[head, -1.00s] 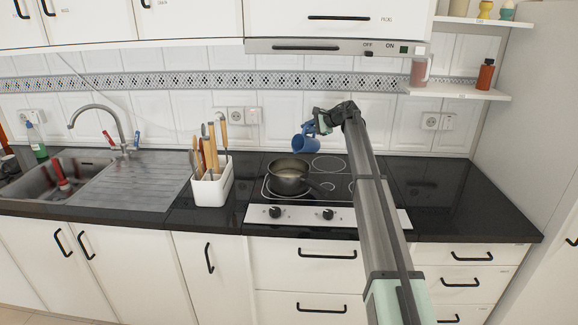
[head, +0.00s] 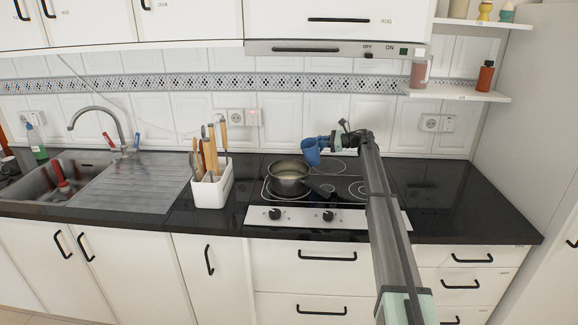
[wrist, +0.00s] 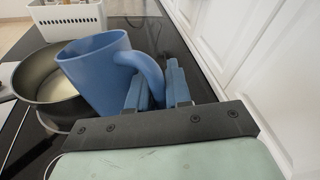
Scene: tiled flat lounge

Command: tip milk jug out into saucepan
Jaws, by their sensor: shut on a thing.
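The blue milk jug (head: 311,153) is at the right rear of the saucepan, above the hob. In the wrist view the jug (wrist: 92,78) leans slightly left, its mouth up; its inside is hidden. My gripper (head: 326,140) is shut on the jug's handle, which shows between the fingers in the wrist view (wrist: 155,85). The saucepan (head: 288,186) stands on the left of the hob, its dark handle toward the right front. Pale contents show inside it in the wrist view (wrist: 62,84). The jug overlaps the pan's edge there; I cannot tell whether they touch.
A white utensil holder (head: 212,190) with several wooden-handled tools stands left of the hob. The sink (head: 70,175) is farther left. The black worktop (head: 450,200) right of the hob is clear. The extractor hood (head: 340,48) hangs above.

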